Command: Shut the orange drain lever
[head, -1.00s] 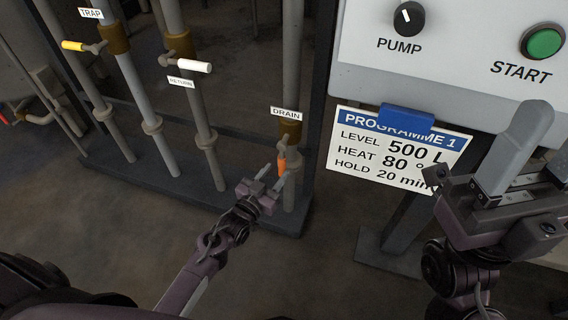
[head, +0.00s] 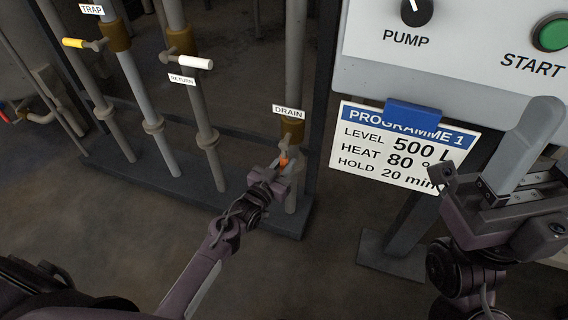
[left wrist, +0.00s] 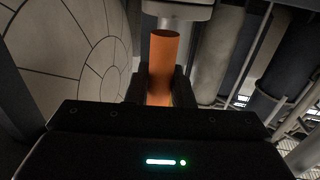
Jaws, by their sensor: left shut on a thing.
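The orange drain lever (head: 284,161) is on the pipe under the DRAIN label (head: 289,112) in the head view. Most of it is hidden by my left gripper (head: 277,167). In the left wrist view the lever (left wrist: 162,65) stands between the two dark fingers (left wrist: 161,88), which are shut on it. My right gripper (head: 492,140) is at the right of the head view, in front of the programme card. A grey finger shows, but its gap is not clear.
The yellow TRAP lever (head: 74,43) and white RETURN lever (head: 196,62) are on pipes to the left. The programme card (head: 398,150) hangs below the panel with the pump knob (head: 416,11) and green start button (head: 551,34). A dark plinth (head: 262,218) carries the pipes.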

